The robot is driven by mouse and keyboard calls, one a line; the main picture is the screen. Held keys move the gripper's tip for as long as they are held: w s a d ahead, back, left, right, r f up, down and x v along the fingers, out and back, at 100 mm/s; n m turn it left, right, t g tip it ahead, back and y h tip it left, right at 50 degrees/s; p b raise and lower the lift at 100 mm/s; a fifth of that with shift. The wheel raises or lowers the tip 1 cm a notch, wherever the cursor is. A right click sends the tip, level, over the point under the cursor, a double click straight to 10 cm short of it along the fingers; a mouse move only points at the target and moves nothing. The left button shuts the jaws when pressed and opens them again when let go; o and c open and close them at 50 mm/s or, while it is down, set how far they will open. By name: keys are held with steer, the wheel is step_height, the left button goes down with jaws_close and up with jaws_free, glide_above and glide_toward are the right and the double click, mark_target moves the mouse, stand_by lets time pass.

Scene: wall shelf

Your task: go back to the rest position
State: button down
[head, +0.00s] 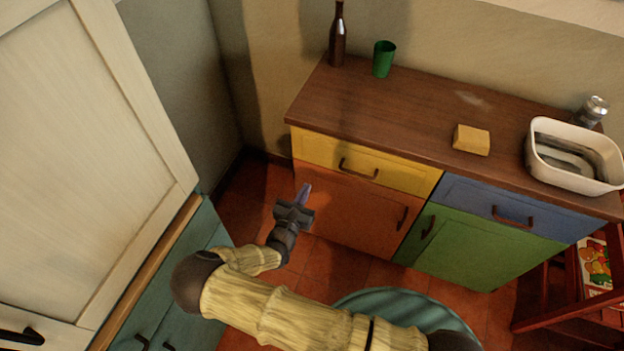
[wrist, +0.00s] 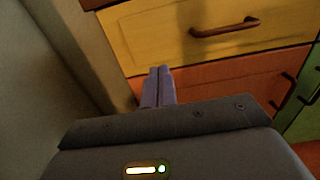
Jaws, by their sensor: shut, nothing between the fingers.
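My gripper (head: 305,190) is at the end of my outstretched arm, in the air in front of the left end of the wooden cabinet. Its purple fingers are together, with nothing between them. In the wrist view the shut fingers (wrist: 158,84) point toward the cabinet, with the yellow drawer (wrist: 200,32) above and the orange door (wrist: 225,82) behind them. I cannot tell the exact gap between the fingertips and the cabinet front.
A pale cupboard door (head: 80,150) is at left. A red chair-like frame (head: 560,318) is at right.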

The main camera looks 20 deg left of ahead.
steer(key=shift+s, duration=0.5)
steer(key=s+d+r+m+g+h+p, duration=0.1)
steer(key=d+r+m+g+h, duration=0.25)
steer(key=d+m+g, duration=0.35)
steer(key=d+r+m+g+h+p, duration=0.1)
steer(key=d+r+m+g+h, duration=0.15)
steer(key=d+r+m, duration=0.45)
steer(key=s+d+r+m+g+h+p, duration=0.15)
steer(key=d+m+g, duration=0.3)
steer(key=d, duration=0.55)
steer(key=s+d+r+m+y+p, duration=0.2)
steer(key=s+d+r+m+y, duration=0.2)
steer(key=r+m, duration=0.4)
steer(key=s+d+r+m+g+y+p, duration=0.1)
steer(key=s+d+r+m+y+p, duration=0.1)
steer(key=d+r+m+y, duration=0.3)
step_height(320, 180, up, 8)
steer(key=s+m, duration=0.1)
steer(key=m, duration=0.2)
steer(key=shift+s, duration=0.35)
